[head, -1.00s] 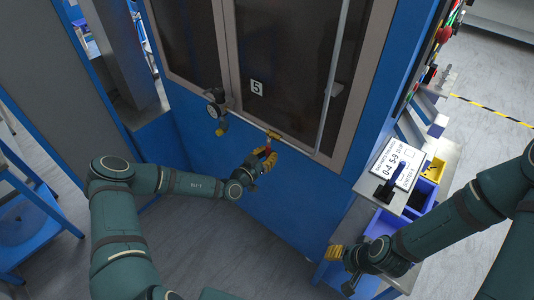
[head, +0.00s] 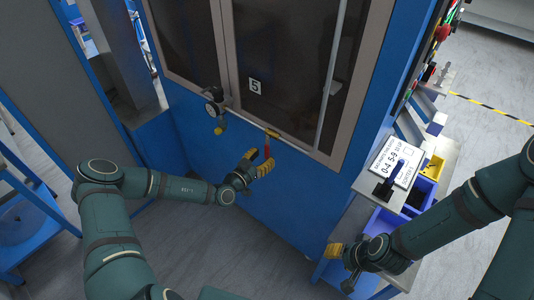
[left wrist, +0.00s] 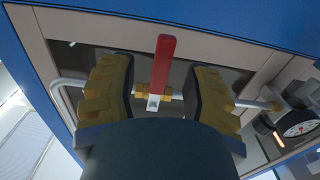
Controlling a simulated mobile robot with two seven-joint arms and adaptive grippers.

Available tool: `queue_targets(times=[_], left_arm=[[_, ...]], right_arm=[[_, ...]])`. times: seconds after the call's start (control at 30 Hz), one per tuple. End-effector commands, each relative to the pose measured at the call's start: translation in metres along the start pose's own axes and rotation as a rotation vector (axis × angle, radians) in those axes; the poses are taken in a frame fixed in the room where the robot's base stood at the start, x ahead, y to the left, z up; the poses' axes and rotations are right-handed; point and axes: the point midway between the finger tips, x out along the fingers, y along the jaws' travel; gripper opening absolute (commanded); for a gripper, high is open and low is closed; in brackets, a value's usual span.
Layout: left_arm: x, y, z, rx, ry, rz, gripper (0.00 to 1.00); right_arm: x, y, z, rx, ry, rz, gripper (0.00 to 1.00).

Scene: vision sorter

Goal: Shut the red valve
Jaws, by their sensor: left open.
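The red valve handle (head: 267,150) hangs down from a brass fitting (head: 273,134) on the thin pipe at the front of the blue cabinet. In the left wrist view the red handle (left wrist: 163,62) stands crosswise to the pipe, between the two yellow-padded fingers. My left gripper (head: 258,162) is open around or just in front of the handle, with a visible gap on both sides of it. I cannot tell whether the fingers reach past it in depth. My right gripper (head: 341,262) is low by the side bench; its jaw state is unclear.
A bench (head: 348,222) with blue and yellow bins and a sign (head: 397,162) stands at right. Open floor lies below.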

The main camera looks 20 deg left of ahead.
Motion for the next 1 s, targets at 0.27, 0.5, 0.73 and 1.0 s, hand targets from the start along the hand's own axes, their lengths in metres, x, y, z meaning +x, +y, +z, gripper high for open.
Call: queue_targets(times=[0.27,0.5,0.73,1.0], left_arm=[[-0.058,-0.001,0.000,0.000,0.000,-0.002,0.48],[-0.086,0.000,-0.001,0.001,0.001,0.000,0.48],[-0.091,0.000,-0.001,0.000,0.002,0.000,0.48],[-0.090,0.000,-0.001,0.000,0.002,0.000,0.48]], right_arm=[[0.000,0.000,0.000,0.000,0.000,0.000,0.47],[0.000,0.000,0.000,0.000,0.000,0.000,0.47],[0.000,0.000,0.000,0.000,0.000,0.000,0.47],[0.000,0.000,0.000,0.000,0.000,0.000,0.47]])
